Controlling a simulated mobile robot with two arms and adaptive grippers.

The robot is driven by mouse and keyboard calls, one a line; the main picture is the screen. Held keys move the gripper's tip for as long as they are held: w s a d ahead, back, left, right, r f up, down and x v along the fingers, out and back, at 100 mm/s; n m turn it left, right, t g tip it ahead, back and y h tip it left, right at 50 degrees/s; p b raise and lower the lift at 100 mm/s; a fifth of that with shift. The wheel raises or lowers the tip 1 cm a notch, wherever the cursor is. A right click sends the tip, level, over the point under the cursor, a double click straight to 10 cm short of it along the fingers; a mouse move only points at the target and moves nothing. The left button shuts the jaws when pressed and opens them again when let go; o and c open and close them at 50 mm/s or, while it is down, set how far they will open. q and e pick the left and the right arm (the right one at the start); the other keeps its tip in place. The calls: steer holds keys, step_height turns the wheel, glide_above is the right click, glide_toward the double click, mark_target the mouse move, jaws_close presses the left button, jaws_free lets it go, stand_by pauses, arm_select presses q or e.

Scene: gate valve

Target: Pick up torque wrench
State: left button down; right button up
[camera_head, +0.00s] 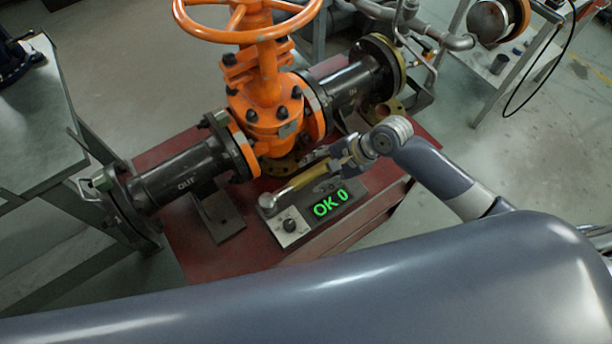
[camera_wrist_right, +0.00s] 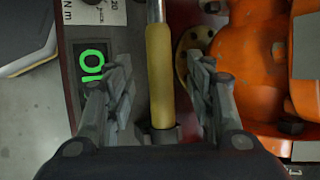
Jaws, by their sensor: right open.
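The torque wrench (camera_head: 301,183) has a yellow handle and a silver head. It lies across the torque tester (camera_head: 325,208), whose green display reads "OK 0". My right gripper (camera_head: 328,161) is at the handle end of the wrench. In the right wrist view my right gripper (camera_wrist_right: 162,85) is open, its two fingers apart on either side of the yellow handle (camera_wrist_right: 160,75). There is a visible gap on both sides. Whether the fingertips are level with the handle or above it I cannot tell. My left gripper is not in view.
The orange gate valve (camera_head: 266,105) with its handwheel (camera_head: 246,32) and black pipes (camera_head: 182,176) stands right behind the wrench on a red stand (camera_head: 255,225). A metal table (camera_head: 40,125) is at the left. Another bench (camera_head: 530,60) is at the upper right.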

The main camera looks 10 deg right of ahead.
mark_target(310, 175)
steer(key=x, duration=0.5)
steer(key=shift+w+f, duration=0.2)
steer(key=shift+f, duration=0.15)
jaws_close()
steer(key=shift+r, duration=0.15)
